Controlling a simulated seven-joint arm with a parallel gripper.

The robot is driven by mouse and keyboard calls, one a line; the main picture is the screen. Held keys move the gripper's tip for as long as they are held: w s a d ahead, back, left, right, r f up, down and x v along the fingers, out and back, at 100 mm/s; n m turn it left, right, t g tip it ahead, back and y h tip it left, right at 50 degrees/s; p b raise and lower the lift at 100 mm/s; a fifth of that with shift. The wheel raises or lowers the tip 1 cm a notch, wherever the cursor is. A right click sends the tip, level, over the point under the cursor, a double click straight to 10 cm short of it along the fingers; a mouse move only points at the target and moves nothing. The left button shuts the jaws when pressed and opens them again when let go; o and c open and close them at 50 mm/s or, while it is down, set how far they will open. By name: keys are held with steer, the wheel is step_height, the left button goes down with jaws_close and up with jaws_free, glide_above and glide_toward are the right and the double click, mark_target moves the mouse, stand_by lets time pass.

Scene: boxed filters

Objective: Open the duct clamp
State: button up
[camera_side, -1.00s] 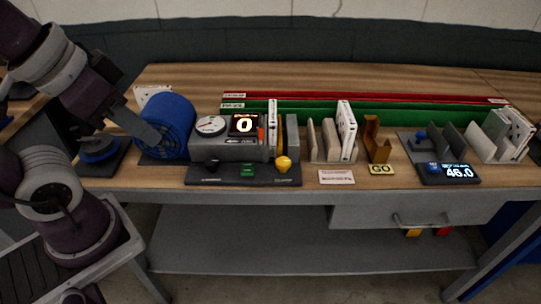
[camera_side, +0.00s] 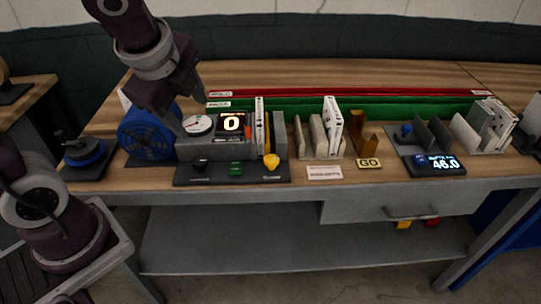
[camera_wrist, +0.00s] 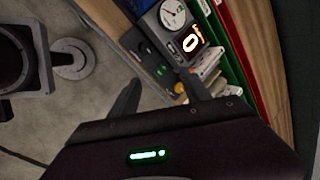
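A dark control panel (camera_side: 218,178) at the bench's front edge carries a black knob (camera_side: 199,161), a green button (camera_side: 236,168) and a yellow knob (camera_side: 271,161). The yellow knob also shows in the wrist view (camera_wrist: 179,87), beyond the fingers. My gripper (camera_wrist: 160,92) is open and empty, with its two fingers apart. In the side view it is above the left part of the grey tester and the blue coil, touching no control; its fingertips are hard to make out there.
The grey tester has a dial (camera_side: 198,125) and a display (camera_side: 233,123) reading 0. A blue coiled duct (camera_side: 147,132) stands at its left. White boxed filters (camera_side: 332,126) stand in racks to the right. A scale display (camera_side: 437,164) reads 46.0. The front bench strip is mostly clear.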

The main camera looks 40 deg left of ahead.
steer(key=w+d+f+m, duration=0.2)
steer(key=w+f+m, duration=0.25)
steer(key=m, duration=0.25)
steer(key=m+h, duration=0.1)
steer(key=m, duration=0.8)
glide_toward(272, 159)
steer(key=shift+m, duration=0.6)
steer(key=x, duration=0.8)
steer(key=shift+a+f, duration=0.1)
steer(key=shift+f, duration=0.05)
jaws_close()
